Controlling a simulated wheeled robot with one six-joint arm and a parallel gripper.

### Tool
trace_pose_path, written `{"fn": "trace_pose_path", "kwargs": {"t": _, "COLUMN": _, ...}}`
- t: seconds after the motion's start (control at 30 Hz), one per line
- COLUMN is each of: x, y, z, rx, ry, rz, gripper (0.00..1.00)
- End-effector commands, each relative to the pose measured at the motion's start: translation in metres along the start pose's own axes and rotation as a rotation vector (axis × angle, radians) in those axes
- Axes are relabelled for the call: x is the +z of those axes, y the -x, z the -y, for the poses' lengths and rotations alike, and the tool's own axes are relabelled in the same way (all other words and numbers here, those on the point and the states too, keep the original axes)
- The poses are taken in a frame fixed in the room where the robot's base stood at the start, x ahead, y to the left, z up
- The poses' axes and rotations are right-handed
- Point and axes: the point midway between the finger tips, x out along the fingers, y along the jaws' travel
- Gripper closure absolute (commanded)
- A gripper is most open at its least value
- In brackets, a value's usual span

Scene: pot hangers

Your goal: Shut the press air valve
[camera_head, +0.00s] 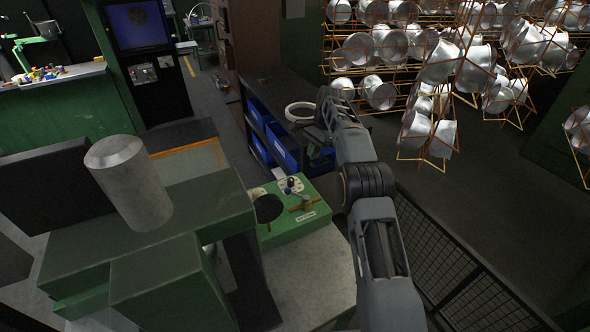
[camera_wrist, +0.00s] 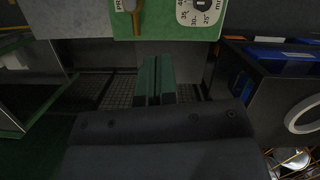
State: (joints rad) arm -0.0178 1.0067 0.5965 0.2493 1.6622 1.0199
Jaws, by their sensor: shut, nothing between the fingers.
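A green control box (camera_head: 290,216) stands on the bench beside the press in the head view. A brass lever (camera_head: 305,204), seemingly the air valve handle, lies across its top above a small white label. In the wrist view the brass lever (camera_wrist: 138,18) points down the panel at the top edge, beside a label starting "PR"; its upper part is cut off. My gripper (camera_wrist: 156,60) is shut and empty, its green fingers below the panel's edge and apart from the lever. In the head view the gripper is small, just beyond the box, its fingers hard to make out.
A white numbered dial (camera_wrist: 201,10) sits right of the lever. A black disc (camera_head: 268,208) stands left of it. Blue bins (camera_head: 282,147) fill a shelf behind, with a white ring (camera_head: 300,111) on top. A mesh fence (camera_head: 450,262) runs at right, with hanging pots (camera_head: 440,62) beyond.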

Motion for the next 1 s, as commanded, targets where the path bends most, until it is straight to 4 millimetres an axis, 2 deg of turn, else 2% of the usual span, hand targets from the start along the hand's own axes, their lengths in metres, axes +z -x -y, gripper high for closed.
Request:
{"fn": "trace_pose_path", "kwargs": {"t": 0.23, "x": -0.002, "y": -0.010, "z": 0.007, "rx": 0.014, "ry": -0.047, "rz": 0.023, "gripper": 1.00}}
{"fn": "trace_pose_path", "kwargs": {"t": 0.67, "x": -0.003, "y": -0.013, "z": 0.007, "rx": 0.014, "ry": -0.049, "rz": 0.023, "gripper": 1.00}}
{"fn": "trace_pose_path", "kwargs": {"t": 0.87, "x": -0.004, "y": -0.033, "z": 0.006, "rx": 0.015, "ry": -0.051, "rz": 0.024, "gripper": 1.00}}
{"fn": "trace_pose_path", "kwargs": {"t": 1.0, "x": -0.003, "y": -0.058, "z": 0.006, "rx": 0.016, "ry": -0.050, "rz": 0.025, "gripper": 1.00}}
